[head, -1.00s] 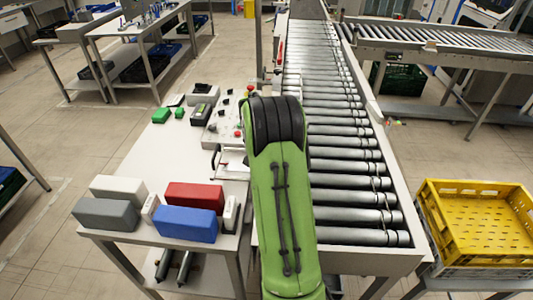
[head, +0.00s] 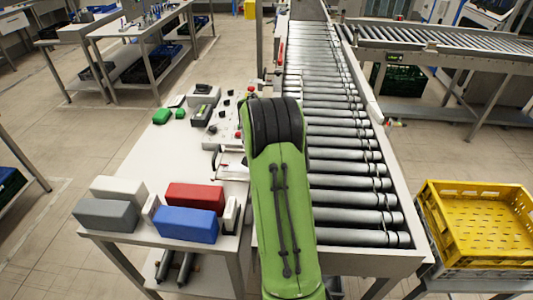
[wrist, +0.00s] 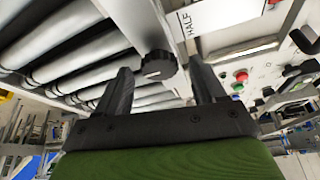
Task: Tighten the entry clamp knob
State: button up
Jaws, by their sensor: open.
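In the wrist view, the clamp knob (wrist: 158,65) is a black, ribbed round knob on the grey side frame of the roller conveyor. My gripper (wrist: 160,82) is open, with one dark finger on each side of the knob's position in the picture. I cannot tell whether the fingers reach around the knob or stop short of it. No contact shows. In the head view my green arm covers the gripper and the knob.
The conveyor rollers (head: 350,175) run beside the arm. A control panel with buttons (wrist: 240,78) is right of the gripper. Red (head: 195,196) and blue (head: 186,224) blocks lie on the side table. A yellow crate (head: 480,190) stands right.

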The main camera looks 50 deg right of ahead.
jog(key=p+v, duration=0.1)
jog(key=v, duration=1.4)
jog(key=shift+r, duration=0.4)
jog(key=shift+s+a, duration=0.1)
jog(key=shift+a, duration=0.05)
